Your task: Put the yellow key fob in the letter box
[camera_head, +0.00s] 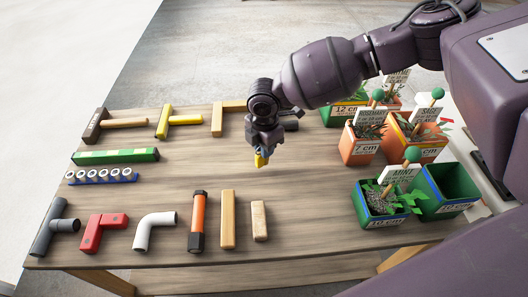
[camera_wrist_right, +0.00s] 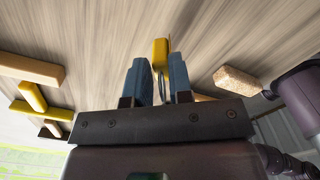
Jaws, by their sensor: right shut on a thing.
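My right gripper (camera_head: 264,146) is over the middle of the wooden table, its fingers pointing down. It is shut on the yellow key fob (camera_head: 261,160), whose yellow end sticks out below the fingertips. In the right wrist view the blue-grey fingers (camera_wrist_right: 160,82) stand on both sides of a thin metal ring, and the yellow fob (camera_wrist_right: 160,52) shows just past the tips. I cannot tell the height above the table. I cannot make out a letter box in either view. My left gripper is out of view.
The wooden table (camera_head: 300,190) has free room around the gripper. Tools and pipe pieces lie left, including a yellow T-piece (camera_head: 178,121), a green bar (camera_head: 115,156) and an orange-black cylinder (camera_head: 197,220). Labelled planters (camera_head: 360,146) and a green empty box (camera_head: 446,188) stand right.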

